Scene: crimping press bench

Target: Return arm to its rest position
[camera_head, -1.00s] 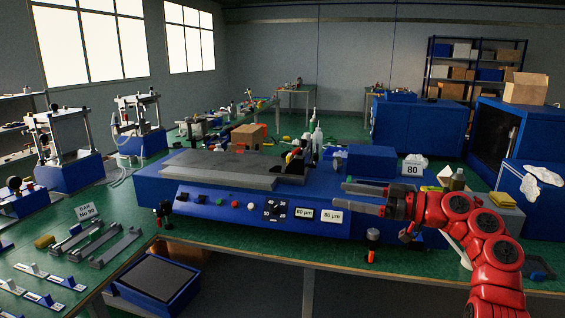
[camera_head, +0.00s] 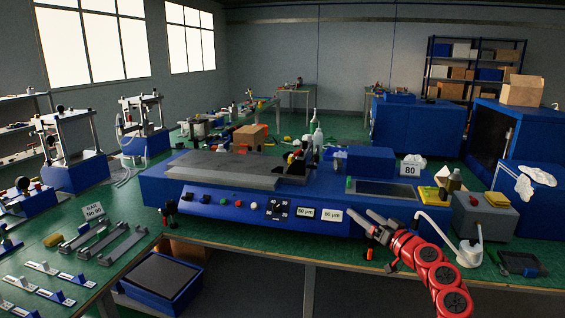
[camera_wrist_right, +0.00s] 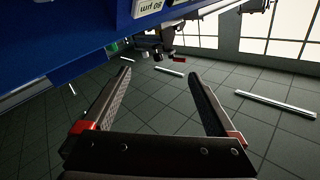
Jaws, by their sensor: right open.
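My right arm is red and comes in from the bottom right of the head view. Its gripper (camera_head: 374,220) is in front of the right part of the blue press machine (camera_head: 230,208), near the bench's front edge. In the right wrist view the two dark fingers of the right gripper (camera_wrist_right: 160,85) stand wide apart with nothing between them. Below and beyond them is tiled floor (camera_wrist_right: 170,120). The blue machine front (camera_wrist_right: 60,45) fills the upper left of that view. My left gripper is not in the head view.
The green bench (camera_head: 340,255) runs along the machine's front. A grey box (camera_head: 485,215) with a yellow item and a white cable stands right of the machine. Metal bars (camera_head: 120,245) lie at left.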

